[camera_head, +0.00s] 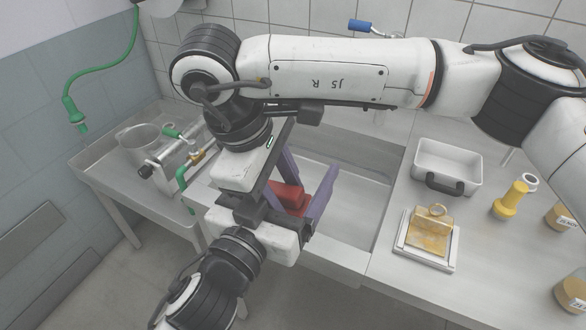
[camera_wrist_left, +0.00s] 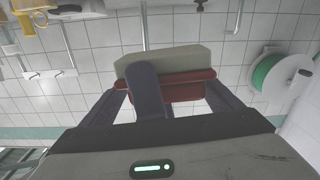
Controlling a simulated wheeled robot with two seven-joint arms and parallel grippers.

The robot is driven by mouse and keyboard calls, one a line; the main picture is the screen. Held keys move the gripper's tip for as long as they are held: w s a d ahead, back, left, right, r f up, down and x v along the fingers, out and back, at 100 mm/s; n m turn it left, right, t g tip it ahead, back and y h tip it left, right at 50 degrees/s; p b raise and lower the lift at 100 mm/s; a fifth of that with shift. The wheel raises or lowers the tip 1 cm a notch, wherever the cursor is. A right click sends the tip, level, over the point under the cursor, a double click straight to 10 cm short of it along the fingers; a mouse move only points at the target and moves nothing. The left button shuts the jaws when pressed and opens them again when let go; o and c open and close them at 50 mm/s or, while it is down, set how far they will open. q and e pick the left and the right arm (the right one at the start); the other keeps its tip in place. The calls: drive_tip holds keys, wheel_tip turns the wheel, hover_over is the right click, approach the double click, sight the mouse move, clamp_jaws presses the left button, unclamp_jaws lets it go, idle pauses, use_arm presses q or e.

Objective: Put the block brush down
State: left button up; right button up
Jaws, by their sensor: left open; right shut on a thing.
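The block brush has a red body (camera_head: 290,196) and shows over the sink basin in the head view, partly hidden by purple fingers. In the left wrist view its red body and pale grey block (camera_wrist_left: 190,62) show beyond the fingers.
The sink basin (camera_head: 345,215) lies beneath the grippers. On the right counter are a white tray (camera_head: 448,160), a scale with a yellowish block (camera_head: 430,235), a yellow bottle (camera_head: 511,201) and amber jars.

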use_arm(q)
drive_tip(key=shift+s+d, duration=0.1)
drive_tip(key=c, duration=1.1)
drive_tip(key=shift+r, duration=0.1)
drive_tip(key=shift+c, duration=0.7)
use_arm(e)
drive_tip(key=o, duration=1.5)
drive_tip(key=shift+a, duration=0.1)
drive_tip(key=shift+c, duration=0.2)
drive_tip(key=shift+s, duration=0.1)
